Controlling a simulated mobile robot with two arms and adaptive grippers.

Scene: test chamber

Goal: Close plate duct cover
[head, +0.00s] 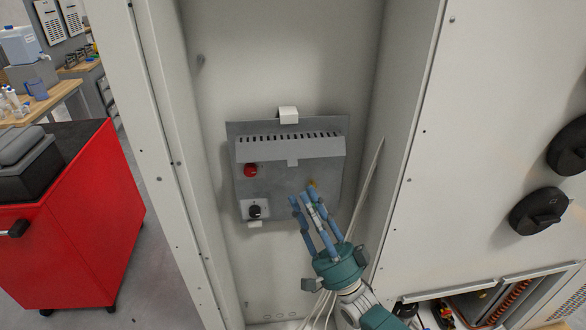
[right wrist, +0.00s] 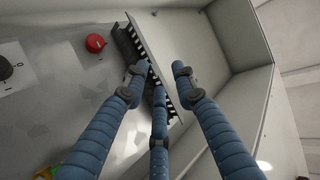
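The duct cover (head: 290,147) is a grey strip across the upper part of a grey mounting plate (head: 274,190) in a recessed cabinet. Dark slots of the duct show along its upper edge. In the right wrist view the pale cover (right wrist: 157,52) stands at an angle from the slotted duct (right wrist: 128,45), with a gap between them. My right gripper (head: 302,195) is below the cover, in front of the plate's lower right. Its blue fingers (right wrist: 157,71) are spread and hold nothing visible; whether they touch the cover is unclear. My left gripper is out of view.
Cabinet side walls (head: 405,130) bound the recess closely, and a thin pale cable (head: 367,185) runs right of the plate. A red tool cart (head: 75,225) stands outside at left.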

